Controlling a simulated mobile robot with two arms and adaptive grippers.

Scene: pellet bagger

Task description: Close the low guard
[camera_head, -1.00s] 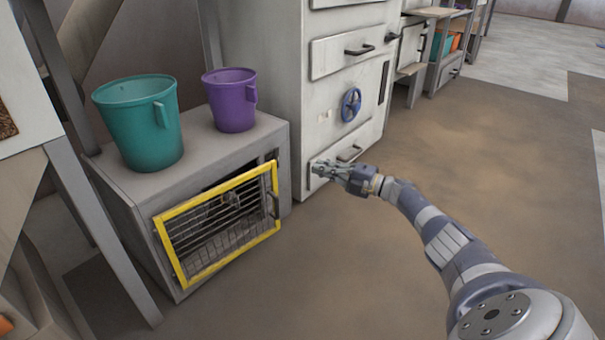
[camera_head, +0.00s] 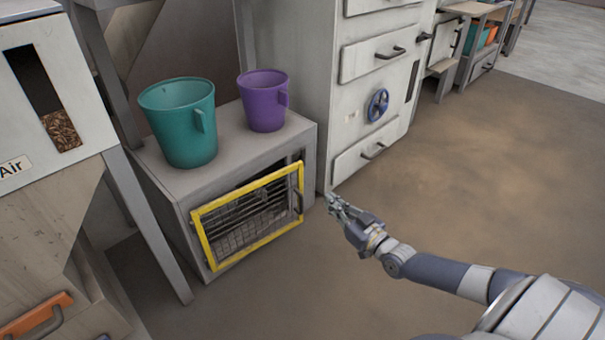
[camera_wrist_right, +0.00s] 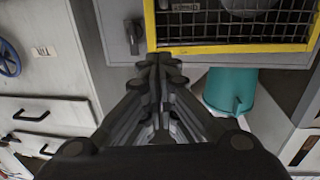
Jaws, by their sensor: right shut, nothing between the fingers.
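The low guard (camera_head: 201,238) is a yellow-framed barred panel on the front of a low grey box (camera_head: 178,200). A dark gap shows above its top edge, so it looks ajar. A dark handle (camera_head: 299,202) is at its right side. The guard's yellow frame (camera_wrist_right: 230,48) also shows at the top of the right wrist view. My right gripper (camera_head: 333,203) is shut and empty, just right of the guard and apart from it in the head view. Its fingers (camera_wrist_right: 160,64) point toward the box in the wrist view. My left gripper is out of view.
A teal bucket (camera_head: 180,125) and a purple bucket (camera_head: 264,103) stand on the box. A grey cabinet with drawers (camera_head: 362,152) and a blue handwheel (camera_head: 378,105) stands to the right. A metal leg (camera_head: 150,225) stands left of the box. The brown floor (camera_head: 480,170) is clear.

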